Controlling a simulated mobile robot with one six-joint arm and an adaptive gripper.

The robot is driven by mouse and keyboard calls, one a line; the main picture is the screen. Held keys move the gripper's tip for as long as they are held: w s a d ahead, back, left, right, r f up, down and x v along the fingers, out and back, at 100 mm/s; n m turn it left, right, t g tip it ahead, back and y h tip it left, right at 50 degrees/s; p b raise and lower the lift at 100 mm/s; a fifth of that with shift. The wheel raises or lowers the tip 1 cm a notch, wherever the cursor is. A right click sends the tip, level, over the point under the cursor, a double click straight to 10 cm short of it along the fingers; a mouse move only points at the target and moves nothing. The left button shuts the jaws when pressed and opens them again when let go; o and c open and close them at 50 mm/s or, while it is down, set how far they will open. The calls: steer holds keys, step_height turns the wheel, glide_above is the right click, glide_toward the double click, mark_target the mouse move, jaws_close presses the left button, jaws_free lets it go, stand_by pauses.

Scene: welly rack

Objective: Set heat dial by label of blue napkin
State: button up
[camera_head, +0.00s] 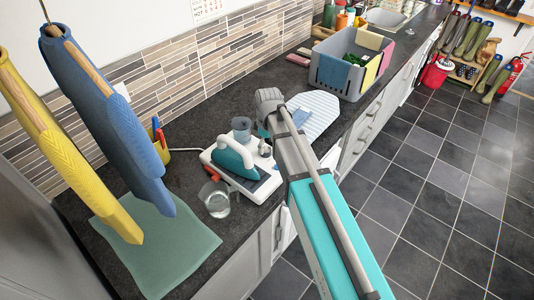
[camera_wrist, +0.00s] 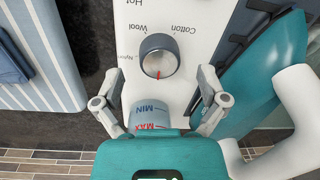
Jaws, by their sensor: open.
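The heat dial (camera_wrist: 159,57) is a dark grey knob on the white iron station (camera_wrist: 200,12). Its red mark points down in the wrist picture, away from the labels Wool and Cotton, which lie above it; Nylon is at its left and Hot is farther up. My gripper (camera_wrist: 160,82) is open, its two fingers spread at either side below the dial, apart from it. The blue napkin (camera_head: 300,117) lies folded on the striped ironing board (camera_head: 318,108), and partly shows in the wrist view (camera_wrist: 12,58). I cannot read any label on it.
A teal iron (camera_head: 235,155) stands on the station close to the dial. A grey MIN/MAX cup (camera_wrist: 155,112) is just below the dial. A glass jug (camera_head: 215,198) stands in front.

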steer(key=shift+f+b, duration=0.75)
steer(key=shift+f, duration=0.3)
steer(key=c, duration=1)
steer(key=shift+s+d, duration=0.1)
steer(key=shift+d, duration=0.05)
steer(key=shift+c, duration=0.7)
